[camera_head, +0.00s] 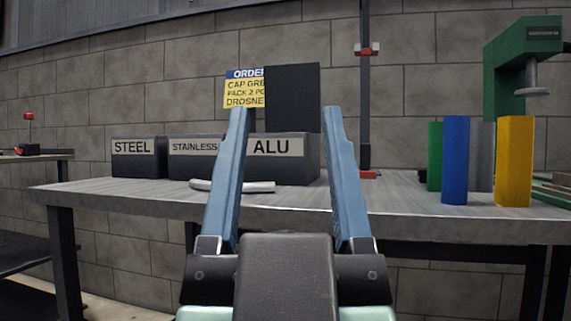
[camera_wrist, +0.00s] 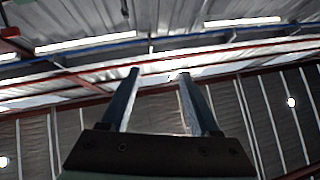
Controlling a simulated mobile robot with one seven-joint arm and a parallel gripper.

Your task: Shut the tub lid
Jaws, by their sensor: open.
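Three dark tubs stand in a row on the workbench (camera_head: 120,195), labelled STEEL (camera_head: 133,170), STAINLESS (camera_head: 180,175) and ALU (camera_head: 312,165). A flat dark panel (camera_head: 293,90) stands upright above the ALU tub and looks like its raised lid. The STEEL and STAINLESS tubs show no raised panel. My gripper (camera_head: 286,110) is open and empty, its blue fingers spread in front of the ALU tub and panel in the head view. The wrist view shows the same open gripper (camera_wrist: 158,74) against the roof, with no tub in sight. The fingers hide part of the tub's front.
A yellow and blue order sign (camera_head: 244,90) is beside the panel. A pale curved rod (camera_head: 262,187) lies before the tubs. Blue (camera_head: 455,160) and yellow (camera_head: 514,160) blocks and a green press (camera_head: 495,75) stand at right. A dark post (camera_head: 365,110) rises behind the bench.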

